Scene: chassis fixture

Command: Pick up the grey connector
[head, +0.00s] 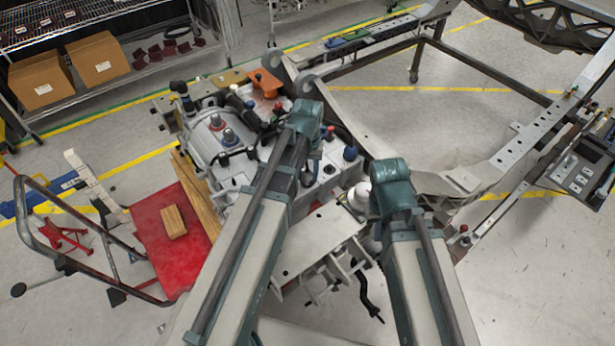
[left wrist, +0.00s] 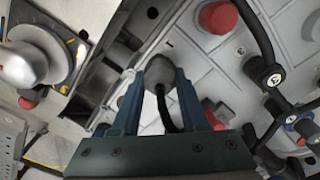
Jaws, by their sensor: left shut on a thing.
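The grey connector (left wrist: 160,72) is a dark grey plug with a black cable, in the middle of the left wrist view. My left gripper (left wrist: 160,80) has its two blue fingers shut on either side of it. The connector is over or against the light grey casing (left wrist: 215,75); I cannot tell whether it touches it. In the head view my left arm reaches over the casing (head: 215,140) and hides the left gripper and the connector. My right arm comes in beside it, but its gripper cannot be made out.
Red (left wrist: 217,17) and black capped plugs with cables crowd the casing around the connector. A red cart (head: 155,235) with wooden blocks stands at the left. The metal chassis frame (head: 465,180) extends to the right. Shelves with cardboard boxes (head: 97,58) stand behind.

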